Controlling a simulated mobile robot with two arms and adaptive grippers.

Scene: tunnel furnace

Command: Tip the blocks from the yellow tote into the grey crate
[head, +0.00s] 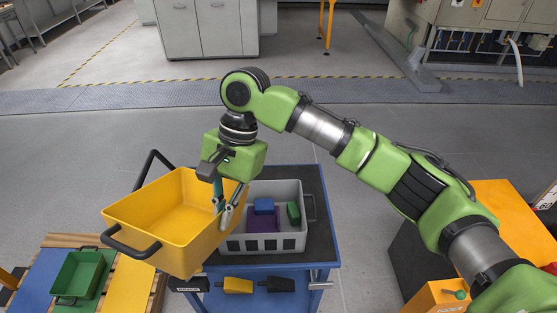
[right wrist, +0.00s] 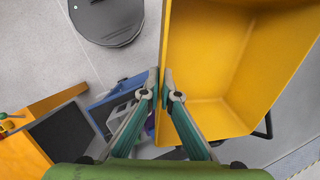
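The yellow tote (head: 175,215) with black handles hangs in the air, left of the grey crate, and looks tilted. Its visible inside is empty in the head view and in the right wrist view (right wrist: 215,75). My right gripper (head: 223,207) is shut on the tote's right wall, one finger on each side; the right wrist view shows this grip (right wrist: 160,80). The grey crate (head: 262,236) stands on a blue cart. In it are a blue block (head: 264,205), a green block (head: 294,213) and a purple block (head: 262,222). The tote and gripper hide the crate's left part. My left gripper is out of view.
The blue cart (head: 325,215) has a dark top, with yellow and black bins below its front edge. At the lower left is a slatted wooden surface with a green tray (head: 78,275). An orange bench (head: 505,205) stands right. Floor behind the cart is clear.

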